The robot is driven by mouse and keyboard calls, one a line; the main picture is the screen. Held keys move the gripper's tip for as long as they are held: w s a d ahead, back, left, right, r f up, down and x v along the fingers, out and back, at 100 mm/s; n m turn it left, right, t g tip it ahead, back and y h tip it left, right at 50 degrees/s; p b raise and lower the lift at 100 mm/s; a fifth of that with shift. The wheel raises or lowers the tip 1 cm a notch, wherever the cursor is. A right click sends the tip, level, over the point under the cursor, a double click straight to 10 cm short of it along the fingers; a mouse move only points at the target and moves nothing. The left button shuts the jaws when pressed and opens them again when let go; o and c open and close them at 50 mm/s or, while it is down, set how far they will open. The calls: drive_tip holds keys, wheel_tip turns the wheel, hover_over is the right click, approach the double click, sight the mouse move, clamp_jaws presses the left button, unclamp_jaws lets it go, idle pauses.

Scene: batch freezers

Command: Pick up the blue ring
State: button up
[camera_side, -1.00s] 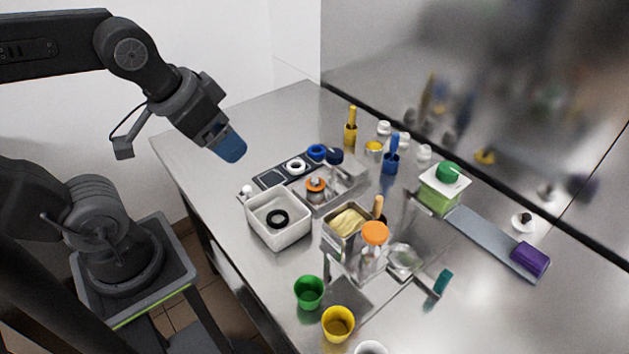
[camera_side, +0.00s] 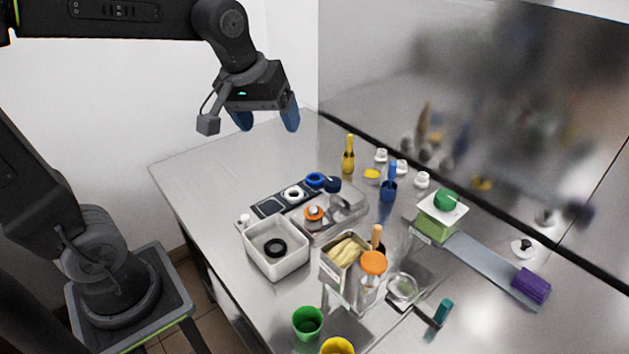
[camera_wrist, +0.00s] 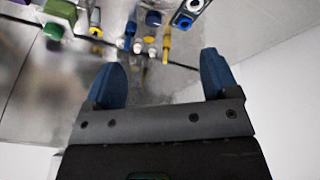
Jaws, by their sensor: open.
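The blue ring (camera_side: 315,180) lies at the back end of a dark tray on the steel counter, beside a white ring (camera_side: 293,193). My gripper (camera_side: 268,125) is open and empty, with two blue fingers, high above the far left part of the counter. It is up and to the left of the blue ring, well apart from it. In the wrist view my gripper (camera_wrist: 165,75) has its fingers spread wide.
A dark blue round item (camera_side: 332,184) sits close by the blue ring. A white box (camera_side: 262,262) with a black ring (camera_side: 275,248) stands in front. A yellow bottle (camera_side: 348,156) and blue brush pot (camera_side: 389,188) stand behind. The counter's far left is clear.

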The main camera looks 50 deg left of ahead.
drive_tip(key=w+a+f+n+g, duration=0.25)
drive_tip(key=w+a+n, duration=0.3)
drive_tip(key=w, duration=0.45)
drive_tip(key=n+g, duration=0.2)
drive_tip(key=n, duration=0.9)
hover_over(316, 175)
drive_tip(key=s+d, duration=0.1)
wheel_tip(316, 175, down, 16)
drive_tip(key=shift+t, duration=0.25)
wheel_tip(316, 175, down, 8)
drive_tip(key=shift+s+r, duration=0.1)
drive_tip(key=shift+r, duration=0.15)
drive_tip(key=shift+d+f, duration=0.15)
drive_tip(key=shift+f, duration=2.8)
drive_tip(key=c, duration=1)
